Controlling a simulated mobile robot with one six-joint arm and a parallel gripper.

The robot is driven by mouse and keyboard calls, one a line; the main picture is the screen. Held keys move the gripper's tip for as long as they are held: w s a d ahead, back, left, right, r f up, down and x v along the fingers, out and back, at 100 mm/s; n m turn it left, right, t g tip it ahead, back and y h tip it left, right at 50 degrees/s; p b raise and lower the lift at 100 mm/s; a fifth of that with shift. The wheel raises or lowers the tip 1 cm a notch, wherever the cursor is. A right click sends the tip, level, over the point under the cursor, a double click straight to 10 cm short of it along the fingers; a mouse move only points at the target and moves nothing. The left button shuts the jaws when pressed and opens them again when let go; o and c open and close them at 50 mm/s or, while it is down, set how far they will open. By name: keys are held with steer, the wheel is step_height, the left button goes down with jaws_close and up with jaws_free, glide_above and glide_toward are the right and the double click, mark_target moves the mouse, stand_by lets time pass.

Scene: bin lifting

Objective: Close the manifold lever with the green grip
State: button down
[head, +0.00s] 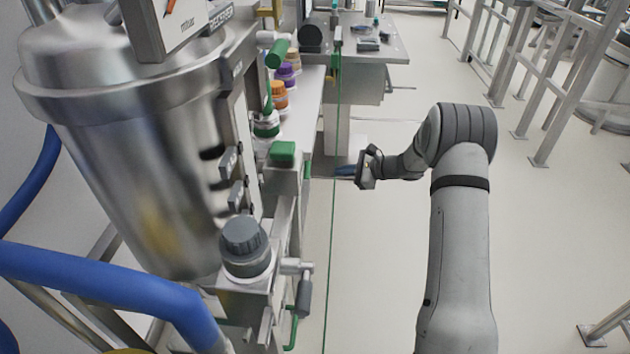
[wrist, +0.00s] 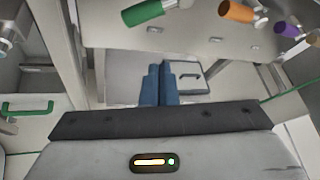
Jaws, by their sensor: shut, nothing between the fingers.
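In the wrist view a lever with a green grip (wrist: 147,12) is at the top, left of centre, mounted on a pale panel. Its grip lies nearly sideways, tilted slightly. An orange grip (wrist: 236,12) and a purple grip (wrist: 287,28) sit to its right. My gripper (head: 345,171) is in the head view, right of the bench and apart from it, pointing left. Its blue fingers (wrist: 159,72) are shut and empty, below the green grip in the wrist picture. I cannot tell for certain which green part in the head view is this lever.
A large steel tank (head: 120,130) and a blue hose (head: 100,285) fill the left. A grey-capped fitting (head: 245,248) stands near the front. A green handle (wrist: 28,107) is at the wrist view's left.

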mark_target(307, 169)
steer(key=w+a+f+n+b, duration=0.1)
steer(key=w+a+f+n, duration=0.3)
steer(key=a, duration=0.4)
steer(key=s, duration=0.1)
steer(key=s+r, duration=0.1)
steer(key=r+m, duration=0.1)
steer(key=shift+s+a+r, duration=0.25)
steer(key=shift+s, duration=0.15)
steer(key=shift+s+r+m+g+p, duration=0.25)
steer(key=shift+m+g+p, duration=0.2)
steer(key=shift+p, duration=0.6)
steer(key=shift+r+g+p, duration=0.15)
steer(key=shift+g+p, duration=0.1)
steer(key=shift+p, duration=0.05)
steer(key=s+r+m+g+p, duration=0.1)
steer(key=p, duration=0.1)
steer(key=shift+s+r+m+p, duration=0.1)
steer(key=shift+r+m+p, duration=0.25)
steer(key=shift+r, duration=0.05)
steer(key=shift+s+r, duration=0.1)
steer(key=shift+r, duration=0.25)
